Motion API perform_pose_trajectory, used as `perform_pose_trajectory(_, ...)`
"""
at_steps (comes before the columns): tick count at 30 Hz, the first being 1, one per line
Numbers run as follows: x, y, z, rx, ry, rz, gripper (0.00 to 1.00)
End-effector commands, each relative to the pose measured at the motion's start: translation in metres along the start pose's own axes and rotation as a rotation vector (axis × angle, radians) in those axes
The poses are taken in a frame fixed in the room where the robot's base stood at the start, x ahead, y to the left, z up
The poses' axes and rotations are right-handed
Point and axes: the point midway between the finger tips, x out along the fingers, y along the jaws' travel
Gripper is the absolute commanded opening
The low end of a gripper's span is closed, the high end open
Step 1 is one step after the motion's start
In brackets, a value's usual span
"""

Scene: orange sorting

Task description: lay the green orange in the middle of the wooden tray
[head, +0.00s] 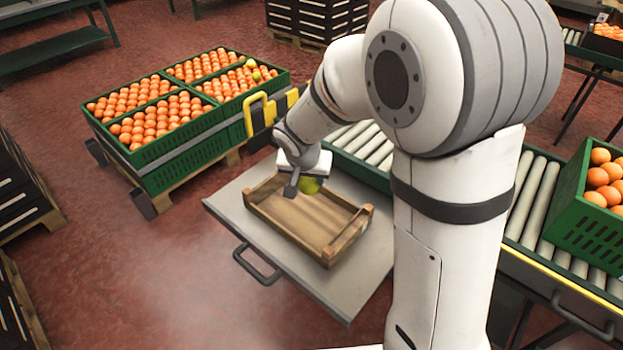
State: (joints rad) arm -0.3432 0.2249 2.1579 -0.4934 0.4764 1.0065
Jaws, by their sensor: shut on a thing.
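The green orange (310,186) is in my gripper (300,185), above the far part of the wooden tray. My gripper is shut on it, and a gripper finger partly hides it. The wooden tray (331,246) is shallow, with low slatted walls and a bare visible floor. It lies on a grey metal table. I cannot tell how high the green orange is above the tray floor.
The grey table (347,293) has free room around the tray. A roller conveyor (372,147) runs behind it. A green crate of oranges (588,218) stands on the conveyor at right. Green crates full of oranges (183,160) sit on a pallet at back left.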

Motion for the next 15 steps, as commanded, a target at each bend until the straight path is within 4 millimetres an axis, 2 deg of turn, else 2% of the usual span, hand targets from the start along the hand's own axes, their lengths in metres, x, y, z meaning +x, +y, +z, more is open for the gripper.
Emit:
perform_pose_trajectory(8,0.017,0.0,0.007,-0.001,0.0,0.0,0.23)
perform_pose_trajectory(15,0.04,0.001,0.016,0.0,-0.001,0.0,0.23)
